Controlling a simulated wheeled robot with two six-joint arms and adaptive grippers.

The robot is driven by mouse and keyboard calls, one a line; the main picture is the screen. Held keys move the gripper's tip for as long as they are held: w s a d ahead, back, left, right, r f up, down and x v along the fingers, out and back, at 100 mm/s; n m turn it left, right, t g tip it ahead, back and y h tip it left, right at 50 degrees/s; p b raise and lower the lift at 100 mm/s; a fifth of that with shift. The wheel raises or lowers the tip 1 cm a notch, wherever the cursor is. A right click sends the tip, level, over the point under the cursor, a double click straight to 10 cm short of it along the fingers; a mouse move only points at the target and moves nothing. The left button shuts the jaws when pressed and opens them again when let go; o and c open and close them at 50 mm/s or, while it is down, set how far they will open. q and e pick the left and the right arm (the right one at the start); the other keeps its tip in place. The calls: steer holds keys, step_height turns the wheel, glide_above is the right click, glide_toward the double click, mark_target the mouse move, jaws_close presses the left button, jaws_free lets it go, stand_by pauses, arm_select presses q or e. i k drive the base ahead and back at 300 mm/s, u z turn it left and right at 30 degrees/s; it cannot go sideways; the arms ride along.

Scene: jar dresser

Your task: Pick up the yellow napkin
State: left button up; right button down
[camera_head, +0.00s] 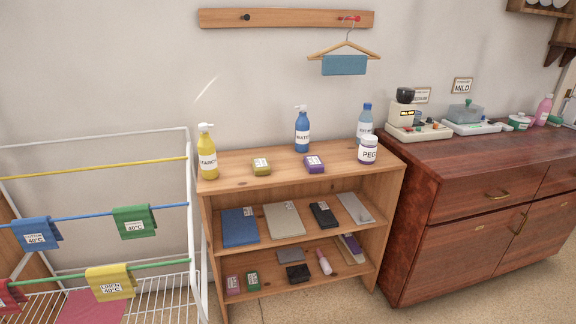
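The yellow napkin (110,283) hangs folded over the green bar of the drying rack at the lower left. It bears a white label that seems to read LINEN and 40°C. Neither of my grippers shows in the head view, so their state and their distance from the napkin cannot be seen.
The white rack (190,220) also holds a blue napkin (36,233), a green napkin (134,222) and a red one (10,298). A wooden shelf (230,173) with bottles and boxes stands right of it. A dark dresser (470,170) is at the right.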

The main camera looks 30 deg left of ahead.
mark_target(261, 167)
steer(key=z, duration=0.3)
steer(key=i, duration=1.15)
steer(key=u, duration=0.15)
